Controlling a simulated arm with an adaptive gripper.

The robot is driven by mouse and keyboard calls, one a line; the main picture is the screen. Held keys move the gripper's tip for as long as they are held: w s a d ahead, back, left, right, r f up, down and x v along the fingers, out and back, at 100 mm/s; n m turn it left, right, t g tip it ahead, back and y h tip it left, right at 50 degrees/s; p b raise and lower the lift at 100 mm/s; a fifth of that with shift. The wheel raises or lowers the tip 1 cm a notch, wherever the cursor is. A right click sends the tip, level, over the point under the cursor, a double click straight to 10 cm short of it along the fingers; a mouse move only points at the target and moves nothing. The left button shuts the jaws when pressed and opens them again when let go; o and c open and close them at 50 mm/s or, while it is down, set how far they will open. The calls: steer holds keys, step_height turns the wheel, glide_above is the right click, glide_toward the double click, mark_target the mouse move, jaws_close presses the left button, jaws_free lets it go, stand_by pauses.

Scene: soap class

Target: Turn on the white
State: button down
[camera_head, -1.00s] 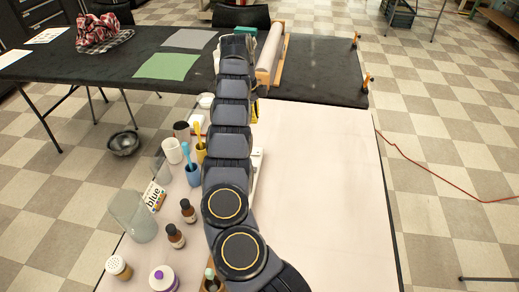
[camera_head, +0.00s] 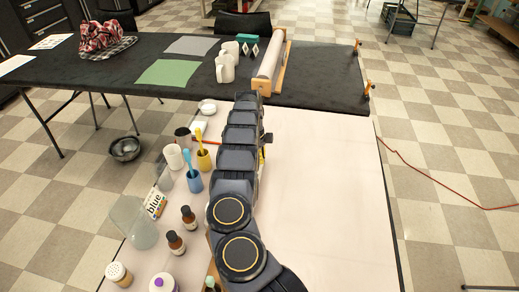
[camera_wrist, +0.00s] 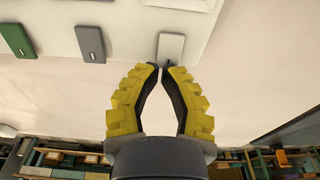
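In the wrist view, a white panel (camera_wrist: 130,28) carries a row of small rectangular blocks that look like switches: a green one (camera_wrist: 17,40), a grey one (camera_wrist: 90,43) and a white one (camera_wrist: 170,46). My gripper (camera_wrist: 162,68) has yellow padded fingers bowed outward, with the tips almost together. The tips lie at the lower edge of the white switch in the picture; I cannot tell whether they touch it. Nothing shows between the fingers. In the head view my arm hides the panel, and only a bit of yellow finger shows beside it.
On the pale table (camera_head: 320,190), the right side is clear. To the left stand a blue cup (camera_head: 193,181) and a yellow cup (camera_head: 204,160) with toothbrushes, brown bottles (camera_head: 188,217) and a clear jar (camera_head: 135,222). A dark table (camera_head: 325,75) stands behind with a roller (camera_head: 270,58).

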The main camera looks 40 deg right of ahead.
steer(key=shift+f, duration=0.15)
steer(key=shift+s+d+f, duration=0.1)
steer(key=shift+f, duration=0.3)
steer(key=shift+r, duration=0.2)
steer(key=shift+r, duration=0.7)
steer(key=shift+r, duration=0.1)
step_height(320, 180, up, 14)
steer(key=s+d, duration=0.1)
stand_by(0.3)
